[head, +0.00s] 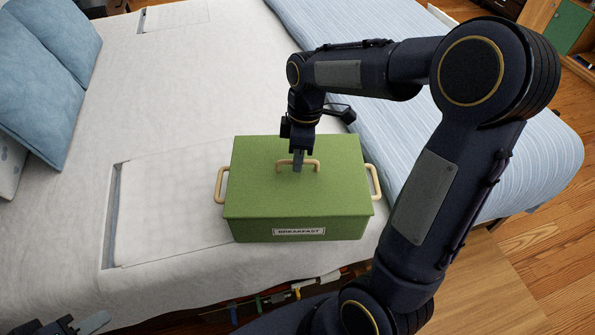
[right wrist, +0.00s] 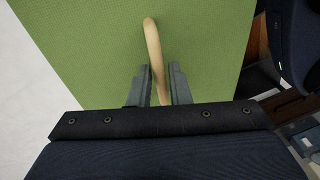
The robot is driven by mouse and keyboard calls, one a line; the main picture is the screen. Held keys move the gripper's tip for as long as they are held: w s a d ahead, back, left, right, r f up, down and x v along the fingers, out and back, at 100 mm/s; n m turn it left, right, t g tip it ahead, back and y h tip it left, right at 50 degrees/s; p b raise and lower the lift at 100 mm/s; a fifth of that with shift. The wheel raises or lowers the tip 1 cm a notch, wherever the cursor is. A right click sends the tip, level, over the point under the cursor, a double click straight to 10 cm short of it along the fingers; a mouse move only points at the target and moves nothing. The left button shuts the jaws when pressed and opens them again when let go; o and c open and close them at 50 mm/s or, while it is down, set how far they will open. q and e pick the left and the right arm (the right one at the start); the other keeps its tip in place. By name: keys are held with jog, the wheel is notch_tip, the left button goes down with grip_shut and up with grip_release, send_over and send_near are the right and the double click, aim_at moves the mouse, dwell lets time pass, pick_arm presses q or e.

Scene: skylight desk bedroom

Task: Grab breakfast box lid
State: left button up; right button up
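The green breakfast box (head: 300,222) stands on the bed with its lid (head: 255,170) on top and a "BREAKFAST" label on its front. The lid's tan arched handle (head: 313,164) is at the middle of the lid. It also shows in the right wrist view (right wrist: 153,45), rising between the fingers. My right gripper (head: 298,160) reaches down from above, its two fingers (right wrist: 159,85) close against either side of the handle. The lid sits flat on the box. My left gripper (head: 82,325) is at the bottom left corner, apart from the box and partly cut off.
Tan side handles (head: 221,185) stick out from the box. A flat white panel (head: 165,210) lies left of it on the bed (head: 190,90). A striped blue cover (head: 450,110) is on the right, blue pillows (head: 45,85) at upper left.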

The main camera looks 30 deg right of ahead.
grip_shut()
